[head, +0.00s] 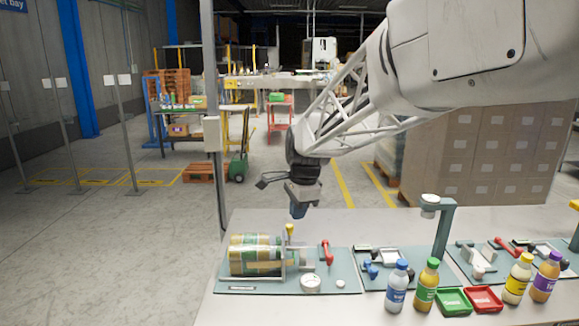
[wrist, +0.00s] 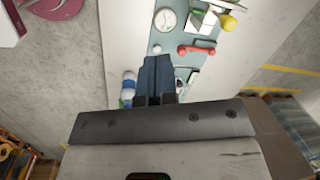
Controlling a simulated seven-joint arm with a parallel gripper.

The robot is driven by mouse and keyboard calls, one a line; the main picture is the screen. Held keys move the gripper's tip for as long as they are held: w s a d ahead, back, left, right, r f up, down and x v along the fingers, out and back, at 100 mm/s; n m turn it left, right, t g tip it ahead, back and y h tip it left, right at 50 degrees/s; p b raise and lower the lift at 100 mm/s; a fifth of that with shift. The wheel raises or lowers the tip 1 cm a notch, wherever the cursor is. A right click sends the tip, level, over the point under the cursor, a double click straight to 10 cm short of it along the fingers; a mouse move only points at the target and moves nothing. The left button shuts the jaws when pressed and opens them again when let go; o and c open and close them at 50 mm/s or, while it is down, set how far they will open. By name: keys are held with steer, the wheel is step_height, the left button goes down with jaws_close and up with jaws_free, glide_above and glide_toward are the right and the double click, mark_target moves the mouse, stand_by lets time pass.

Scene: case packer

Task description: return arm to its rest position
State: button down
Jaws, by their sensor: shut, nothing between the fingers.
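My gripper (head: 298,209) hangs from my white arm above the far edge of the workbench, over the left part of the bench in the head view. Its dark blue fingers point down, are shut together and hold nothing. The fingers also show in the wrist view (wrist: 157,75), above the bench, apart from everything below. My arm reaches in from the upper right.
Bottles (head: 397,286) and green (head: 453,302) and red (head: 484,299) trays stand at the front. A grey-green post (head: 445,228) rises to the right.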

steer(key=s+d+f+n, duration=0.1)
steer(key=s+d+n, duration=0.3)
steer(key=s, duration=0.7)
steer(key=s+d+f+n+t, duration=0.1)
steer(key=s+d+n, duration=0.3)
steer(key=s+d, duration=0.3)
steer(key=s+d+f+n+h, duration=0.1)
steer(key=s+d+n, duration=0.4)
steer(key=s, duration=1.2)
steer(key=shift+s+d, duration=0.15)
steer(key=shift+d, duration=0.05)
